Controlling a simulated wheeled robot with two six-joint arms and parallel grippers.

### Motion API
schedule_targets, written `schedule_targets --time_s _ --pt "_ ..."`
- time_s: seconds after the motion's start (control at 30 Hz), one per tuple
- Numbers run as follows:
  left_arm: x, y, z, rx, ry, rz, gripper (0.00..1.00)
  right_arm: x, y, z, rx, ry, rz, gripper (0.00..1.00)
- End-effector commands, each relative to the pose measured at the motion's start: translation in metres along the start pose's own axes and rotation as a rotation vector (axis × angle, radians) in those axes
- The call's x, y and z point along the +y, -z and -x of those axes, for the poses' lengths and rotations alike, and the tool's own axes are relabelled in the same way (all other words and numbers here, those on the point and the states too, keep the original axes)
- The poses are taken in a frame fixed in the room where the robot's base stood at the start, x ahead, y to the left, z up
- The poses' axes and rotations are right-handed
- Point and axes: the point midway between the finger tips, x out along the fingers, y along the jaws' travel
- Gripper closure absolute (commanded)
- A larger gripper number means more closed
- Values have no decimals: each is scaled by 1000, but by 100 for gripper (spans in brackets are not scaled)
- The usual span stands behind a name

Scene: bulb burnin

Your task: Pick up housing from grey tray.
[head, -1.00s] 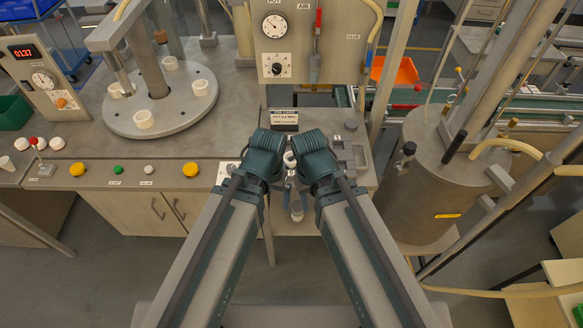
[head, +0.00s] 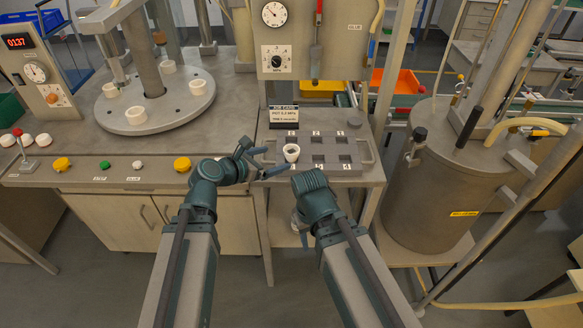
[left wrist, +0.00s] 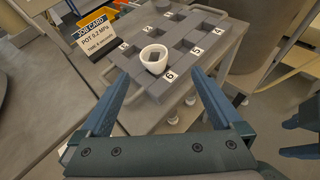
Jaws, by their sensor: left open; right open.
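The white cup-shaped housing (head: 291,152) stands upright in the left front pocket of the grey tray (head: 362,150). In the left wrist view the housing (left wrist: 154,58) is beside the label 6, with a dark opening inside. My left gripper (head: 268,161) is open and empty, just left of the housing. In the left wrist view its two fingers (left wrist: 157,80) point toward the housing, which lies ahead between them, apart from both. My right gripper (head: 312,185) is at the front of the tray; its fingers are mostly hidden from the head view.
A job card (head: 283,117) stands behind the tray's left end. A round turntable (head: 156,100) with several white cups is at the left. A gauge panel (head: 287,40) stands behind the tray, and a large metal tank (head: 435,180) is at the right. The tray's other visible pockets look empty.

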Motion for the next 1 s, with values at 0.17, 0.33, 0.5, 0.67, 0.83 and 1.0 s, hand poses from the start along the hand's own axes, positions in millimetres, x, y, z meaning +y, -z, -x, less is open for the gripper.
schedule_targets --time_s 0.17,0.33,0.5,0.67,0.83,1.0 --pt "10 -1 1 -38 -28 106 0 0 0 -6 0 0 0 50" --pt "11 -1 -9 -38 -27 107 0 -1 1 -10 0 0 0 50" --pt "12 0 -42 -37 -25 104 0 -2 1 -24 0 0 0 50" --pt "12 -2 -69 -36 -26 103 0 -3 2 -34 0 0 0 50" --pt "12 -3 -83 -36 -26 104 0 -4 2 -38 0 0 0 50" --pt "12 -4 -85 -36 -27 104 0 -4 2 -38 0 0 0 50"
